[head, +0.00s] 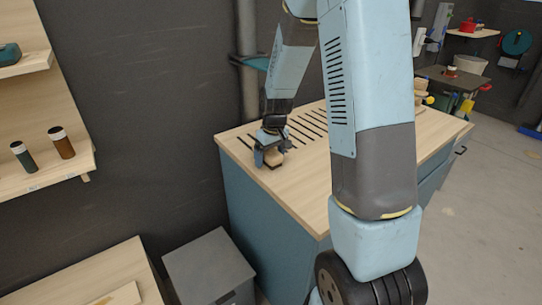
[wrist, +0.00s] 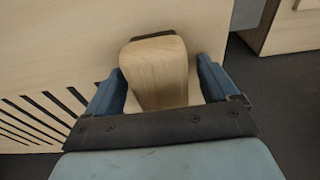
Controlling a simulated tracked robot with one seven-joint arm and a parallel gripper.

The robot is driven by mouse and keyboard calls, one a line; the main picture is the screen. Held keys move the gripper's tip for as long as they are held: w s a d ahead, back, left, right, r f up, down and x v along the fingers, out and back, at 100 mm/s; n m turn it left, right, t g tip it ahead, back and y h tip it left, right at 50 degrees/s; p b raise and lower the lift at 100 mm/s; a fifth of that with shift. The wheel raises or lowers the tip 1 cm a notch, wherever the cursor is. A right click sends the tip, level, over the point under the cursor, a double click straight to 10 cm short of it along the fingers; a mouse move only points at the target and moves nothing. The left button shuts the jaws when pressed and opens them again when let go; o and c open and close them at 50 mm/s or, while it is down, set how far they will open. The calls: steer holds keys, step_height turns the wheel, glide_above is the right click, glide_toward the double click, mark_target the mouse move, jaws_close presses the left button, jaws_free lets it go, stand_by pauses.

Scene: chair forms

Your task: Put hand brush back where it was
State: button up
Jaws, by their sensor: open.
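The hand brush (wrist: 155,75) shows in the wrist view as a pale wooden block with a dark strip along its far edge. It lies on the wooden top of the blue cabinet (head: 240,150). My gripper (wrist: 162,80) is open, with one blue finger on each side of the wooden block. A small gap shows at each finger. In the head view, my gripper (head: 271,158) is low over the left end of the cabinet top, and the brush (head: 273,157) is mostly hidden by it.
Dark slots (wrist: 40,115) run across the cabinet top beside the gripper. A shelf (head: 50,175) with two bottles is on the left wall. Other items (head: 421,92) sit at the cabinet's far right end.

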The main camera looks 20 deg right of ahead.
mark_target(273, 153)
steer(key=shift+r, duration=0.1)
step_height(273, 153, up, 12)
steer(key=s, duration=0.2)
steer(key=s+r+m+t, duration=0.1)
steer(key=s+r+t, duration=0.1)
steer(key=s+r, duration=0.5)
steer(key=s+r+m+t, duration=0.2)
steer(key=s+r, duration=0.5)
steer(key=s, duration=1.1)
steer(key=shift+m, duration=0.3)
steer(key=shift+s, duration=0.1)
steer(key=shift+c, duration=0.5)
